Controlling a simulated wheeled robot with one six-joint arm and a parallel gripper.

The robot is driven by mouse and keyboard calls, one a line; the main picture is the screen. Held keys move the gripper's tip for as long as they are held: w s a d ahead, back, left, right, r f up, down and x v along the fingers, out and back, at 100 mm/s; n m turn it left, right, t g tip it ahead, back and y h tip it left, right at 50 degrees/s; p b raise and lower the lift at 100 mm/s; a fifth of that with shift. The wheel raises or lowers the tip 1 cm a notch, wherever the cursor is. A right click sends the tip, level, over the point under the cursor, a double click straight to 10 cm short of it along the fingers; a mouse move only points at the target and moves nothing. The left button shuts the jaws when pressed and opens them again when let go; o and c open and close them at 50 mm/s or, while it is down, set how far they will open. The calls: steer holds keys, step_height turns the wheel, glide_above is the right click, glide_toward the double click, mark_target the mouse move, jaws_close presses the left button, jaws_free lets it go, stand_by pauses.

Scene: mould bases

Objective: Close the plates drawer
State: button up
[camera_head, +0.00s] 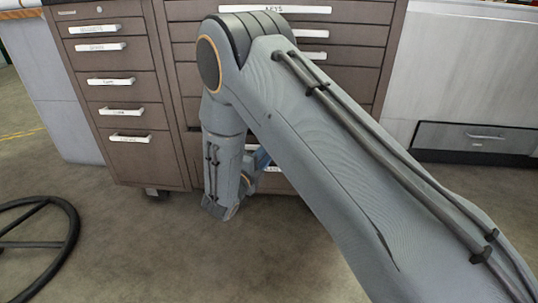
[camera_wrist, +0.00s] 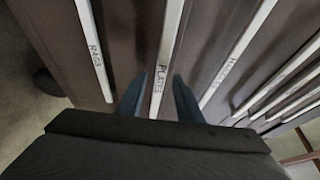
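The plates drawer shows in the wrist view by its long white handle strip (camera_wrist: 171,40), labelled "PLATES", on a brown front. My gripper (camera_wrist: 160,77) has two blue fingers set apart, one on each side of this strip. Nothing shows gripped between them, and I cannot tell whether they touch the drawer. In the head view my arm hides most of the lower drawers of the brown cabinet (camera_head: 345,60). A bit of my blue gripper (camera_head: 262,158) shows behind the arm, low at the cabinet front. How far the plates drawer stands out is hidden.
Neighbouring handles labelled "RAGS" (camera_wrist: 94,50) and another (camera_wrist: 238,52) flank it. A narrower drawer column (camera_head: 115,90) stands left, and a grey cabinet (camera_head: 460,75) stands right. A dark wheel-like ring (camera_head: 68,235) is at lower left. Floor in front is otherwise clear.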

steer(key=shift+w+d, duration=0.25)
steer(key=shift+w, duration=0.35)
jaws_close()
steer(key=w, duration=0.4)
steer(key=shift+w, duration=0.15)
jaws_free()
steer(key=shift+d, duration=0.1)
